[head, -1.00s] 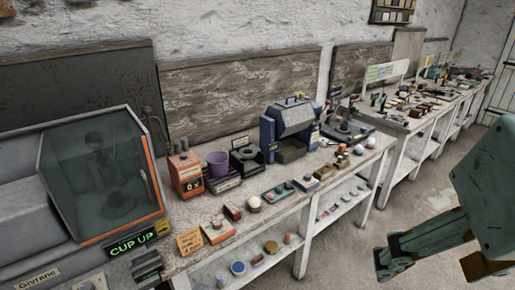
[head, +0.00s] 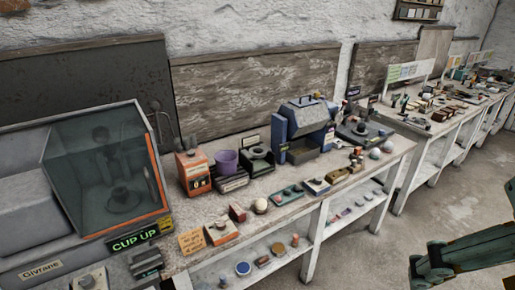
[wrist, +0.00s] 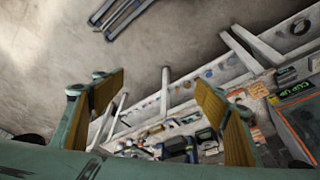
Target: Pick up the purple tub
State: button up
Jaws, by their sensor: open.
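The purple tub (head: 225,162) stands upright on the workbench in the head view, on or just behind a dark device with a label. It sits between an orange box and a black machine. I cannot pick the tub out surely in the wrist view. My gripper (wrist: 168,115) is open and empty in the wrist view, its two yellow-brown pads wide apart, with the bench far beyond them. In the head view only part of my arm shows at the lower right, over the floor and well away from the tub.
The orange box (head: 192,173) is close left of the tub, the black machine (head: 257,158) close right. A blue machine (head: 304,130) and a glass-fronted cabinet (head: 100,175) stand farther out. Small objects line the bench's front edge. The floor (head: 400,215) at right is clear.

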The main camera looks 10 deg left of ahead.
jog(key=w+a+r+n+p, duration=0.15)
jog(key=w+a, duration=0.25)
jog(key=w, duration=0.7)
jog(key=w+a+r+n, duration=0.1)
jog(key=w+a+r, duration=0.2)
jog(key=w, duration=0.7)
jog(key=w+a+f+n+y, duration=0.1)
jog(key=w+a, duration=0.5)
jog(key=w, duration=0.3)
jog(key=w+a+f+y, duration=0.1)
jog(key=w+a, duration=0.5)
jog(key=w, duration=0.3)
jog(key=n+t+y+p, duration=0.1)
jog(key=n+y+p, duration=0.1)
jog(key=n+p, duration=0.1)
send_over(226, 163)
jog(key=d, duration=0.2)
notch_tip(226, 163, down, 23)
jog(key=shift+s+d+r, duration=0.1)
jog(key=shift+s+d, duration=0.1)
jog(key=shift+s, duration=0.25)
jog(key=x, duration=0.8)
jog(key=shift+w+f, duration=0.25)
